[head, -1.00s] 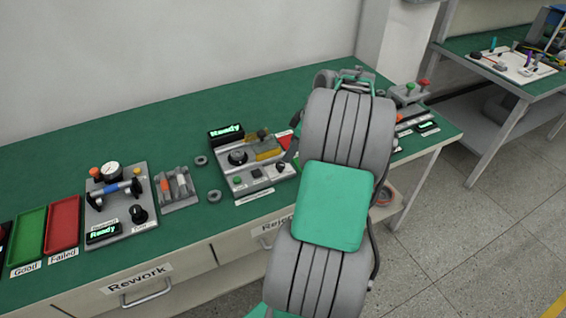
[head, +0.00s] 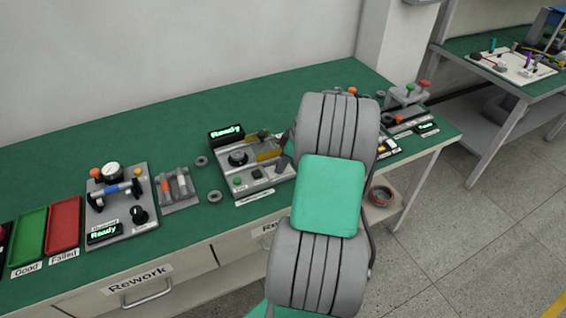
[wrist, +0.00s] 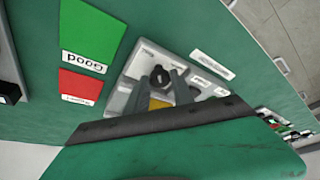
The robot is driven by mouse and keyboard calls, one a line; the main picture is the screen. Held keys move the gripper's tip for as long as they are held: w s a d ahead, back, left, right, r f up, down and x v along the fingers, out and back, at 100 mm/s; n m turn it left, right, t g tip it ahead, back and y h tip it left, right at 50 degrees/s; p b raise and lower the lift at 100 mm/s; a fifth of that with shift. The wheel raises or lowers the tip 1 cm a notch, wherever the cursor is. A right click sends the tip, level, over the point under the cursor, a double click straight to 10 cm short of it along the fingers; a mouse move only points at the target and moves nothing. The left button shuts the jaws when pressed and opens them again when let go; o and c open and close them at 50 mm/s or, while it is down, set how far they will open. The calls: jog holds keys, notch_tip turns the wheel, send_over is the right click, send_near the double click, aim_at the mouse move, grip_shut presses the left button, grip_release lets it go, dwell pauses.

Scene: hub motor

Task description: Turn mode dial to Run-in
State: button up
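The middle station (head: 226,178) is a grey panel with a lit "Ready" display (head: 226,134), a round black knob (head: 237,158) and a yellow block (head: 268,153). A smaller black dial (wrist: 160,75) sits near its front edge in the wrist view; its labels are too small to read. I cannot tell where its pointer stands. My gripper (wrist: 159,84) shows two grey fingers spread apart, with the dial near their tips. I see no contact. In the head view my dark gripper (head: 287,150) is at the station's right side, mostly hidden by my arm.
In the wrist view a green "Good" tray (wrist: 93,35) and a red tray (wrist: 80,86) lie beside the station. Left of it in the head view stand a grey part holder (head: 178,190) and another station (head: 118,215). A third station (head: 410,120) is at right.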

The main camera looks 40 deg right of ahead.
grip_shut()
jog(key=shift+m, duration=0.4)
jog(key=m+b, duration=0.1)
jog(key=m+h+b, duration=0.1)
jog(key=m, duration=0.1)
jog(key=m+h, duration=0.1)
jog(key=m, duration=0.1)
jog(key=shift+a+t+b, duration=0.25)
jog(key=shift+t+b, duration=0.05)
jog(key=shift+b, duration=0.1)
jog(key=m+h+b, duration=0.1)
jog(key=m+h, duration=0.1)
jog(key=m, duration=0.2)
jog(key=shift+a+m, duration=0.15)
jog(key=shift+m, duration=0.25)
jog(key=m+g+h, duration=0.1)
jog(key=m, duration=0.1)
jog(key=m+b, duration=0.1)
jog(key=m, duration=0.2)
jog(key=shift+w+a+r+g+h, duration=0.1)
jog(key=shift+w+g+h, duration=0.05)
jog(key=shift+g+h, duration=0.25)
jog(key=shift+m, duration=0.3)
jog(key=o, duration=0.5)
grip_release()
jog(key=shift+o, duration=0.2)
